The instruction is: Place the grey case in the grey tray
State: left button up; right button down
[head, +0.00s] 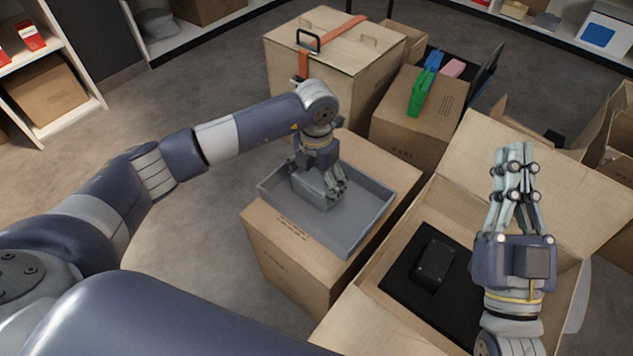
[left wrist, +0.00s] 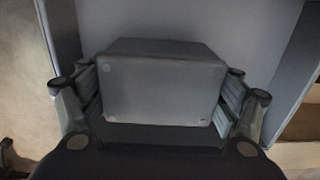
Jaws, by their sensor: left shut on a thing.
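The grey tray (head: 350,236) lies on top of a closed carton in the middle of the head view. My left gripper (head: 333,192) is over the tray, pointing down, shut on the grey case (head: 314,190). The case is inside the tray's outline in the head view; I cannot tell whether it touches the tray floor. In the left wrist view the case (left wrist: 165,88) sits between the two fingers, with the tray (left wrist: 240,30) behind it. My right gripper (head: 517,165) is raised over the open carton, fingers pointing up and close together; I see nothing in it.
The carton (head: 285,255) bears the tray. To its right an open carton (head: 380,325) holds a black insert and a black case (head: 434,263). Behind stand a strapped carton (head: 320,60) and a carton with green, blue and pink things (head: 425,90). Floor at left is clear.

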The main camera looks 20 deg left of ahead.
pick_arm(q)
jog(key=o, duration=1.1)
jog(key=shift+c, duration=0.2)
pick_arm(e)
jog(key=shift+s+r, duration=0.2)
jog(key=shift+r, duration=0.1)
